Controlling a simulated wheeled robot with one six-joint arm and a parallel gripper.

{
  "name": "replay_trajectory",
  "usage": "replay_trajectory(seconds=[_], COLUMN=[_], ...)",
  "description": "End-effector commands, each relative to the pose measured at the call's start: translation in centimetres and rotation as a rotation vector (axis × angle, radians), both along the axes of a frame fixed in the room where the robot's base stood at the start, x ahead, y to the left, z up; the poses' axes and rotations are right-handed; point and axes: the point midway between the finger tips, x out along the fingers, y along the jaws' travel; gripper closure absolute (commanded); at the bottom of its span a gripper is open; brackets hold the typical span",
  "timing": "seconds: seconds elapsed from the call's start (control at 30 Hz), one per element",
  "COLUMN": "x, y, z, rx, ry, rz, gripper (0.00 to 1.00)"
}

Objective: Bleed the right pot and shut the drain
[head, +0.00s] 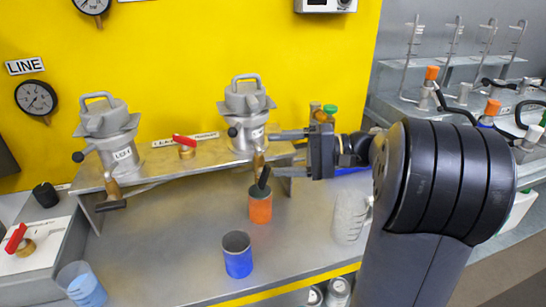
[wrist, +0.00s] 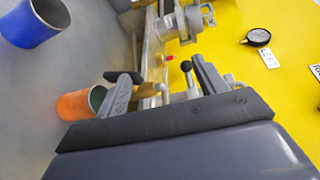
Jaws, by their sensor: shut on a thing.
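The right pot (head: 248,108) is grey and stands on the shelf against the yellow panel. Its brass drain (head: 258,162) with a black lever (head: 264,177) hangs below, just above an orange cup (head: 260,208). The orange cup also shows in the wrist view (wrist: 75,106). The lever is tilted, unlike the left pot's crosswise one. My gripper (head: 274,152) reaches in from the right, one finger beside the pot's base, the other near the drain. In the wrist view its fingers (wrist: 162,82) stand apart around the drain area. The exact part held is hidden.
The left pot (head: 108,130) stands on the same shelf (head: 200,160), with a red-handled valve (head: 186,142) between the pots. A blue cup (head: 238,255) stands in front of the orange one.

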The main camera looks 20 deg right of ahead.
Motion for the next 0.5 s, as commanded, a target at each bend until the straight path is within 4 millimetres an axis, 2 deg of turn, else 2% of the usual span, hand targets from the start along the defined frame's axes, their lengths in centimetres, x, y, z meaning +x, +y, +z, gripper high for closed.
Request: replay_trajectory(seconds=[0.5], x=[-1.4], y=[-3.3], z=[0.0], rx=[0.000], ry=[0.008], rz=[-0.001], gripper=[0.66])
